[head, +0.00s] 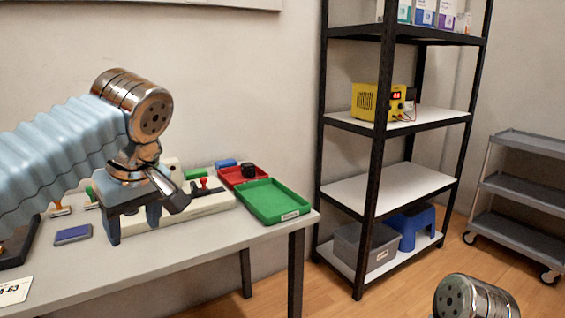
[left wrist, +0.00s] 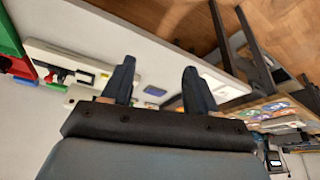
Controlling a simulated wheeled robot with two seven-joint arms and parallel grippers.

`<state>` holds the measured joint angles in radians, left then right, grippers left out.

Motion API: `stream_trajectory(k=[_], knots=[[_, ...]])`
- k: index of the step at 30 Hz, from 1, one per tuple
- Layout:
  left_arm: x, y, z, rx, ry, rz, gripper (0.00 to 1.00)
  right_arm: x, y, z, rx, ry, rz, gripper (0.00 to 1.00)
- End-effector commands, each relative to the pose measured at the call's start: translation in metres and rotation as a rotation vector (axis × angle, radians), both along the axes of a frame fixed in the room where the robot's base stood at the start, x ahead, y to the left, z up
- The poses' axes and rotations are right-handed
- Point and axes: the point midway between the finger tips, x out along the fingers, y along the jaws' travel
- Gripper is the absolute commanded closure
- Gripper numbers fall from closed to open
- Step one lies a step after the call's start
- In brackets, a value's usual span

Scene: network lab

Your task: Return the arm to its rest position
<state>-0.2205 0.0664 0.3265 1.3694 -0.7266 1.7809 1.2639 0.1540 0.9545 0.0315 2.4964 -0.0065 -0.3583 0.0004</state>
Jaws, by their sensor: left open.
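My left arm comes in from the left in the head view, with a pale blue ribbed sleeve and a shiny metal joint. Its left gripper (head: 146,220) hangs above the table (head: 215,262), in front of a long white device (head: 205,206). In the left wrist view the two dark fingers of the left gripper (left wrist: 160,68) stand well apart with nothing between them. The table (left wrist: 185,52) shows beyond the fingertips. The gripper hides part of the white device in the head view. My right gripper is not in view; only a metal arm joint shows at the lower right.
A green tray (head: 273,203) and a red tray (head: 233,172) lie at the table's right end. A blue pad (head: 73,234) lies left of the gripper. A black-framed shelf (head: 375,190) with a yellow instrument (head: 368,102) and a grey cart (head: 520,190) stand to the right.

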Motion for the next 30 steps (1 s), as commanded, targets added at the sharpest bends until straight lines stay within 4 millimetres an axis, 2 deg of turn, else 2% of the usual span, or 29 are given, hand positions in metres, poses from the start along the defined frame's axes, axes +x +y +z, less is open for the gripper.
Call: stream_trajectory(k=[11,17,20,23,26,27,29,30], knots=[[0.038,-0.024,-0.059,-0.024,0.064,-0.164,0.42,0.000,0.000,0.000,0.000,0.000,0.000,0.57],[0.064,-0.045,-0.119,-0.064,0.116,-0.308,0.42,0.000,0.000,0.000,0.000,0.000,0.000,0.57],[0.076,-0.059,-0.161,-0.102,0.149,-0.397,0.42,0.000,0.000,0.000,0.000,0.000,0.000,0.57],[0.084,-0.077,-0.217,-0.160,0.187,-0.504,0.42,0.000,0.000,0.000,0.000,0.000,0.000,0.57],[0.083,-0.098,-0.293,-0.252,0.226,-0.625,0.42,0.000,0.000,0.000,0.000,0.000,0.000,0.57],[0.078,-0.108,-0.328,-0.298,0.237,-0.673,0.42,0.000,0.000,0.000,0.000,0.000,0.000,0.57],[0.066,-0.121,-0.378,-0.370,0.245,-0.733,0.42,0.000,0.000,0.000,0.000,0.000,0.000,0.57],[0.054,-0.128,-0.411,-0.418,0.243,-0.765,0.42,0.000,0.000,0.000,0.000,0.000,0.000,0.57]])
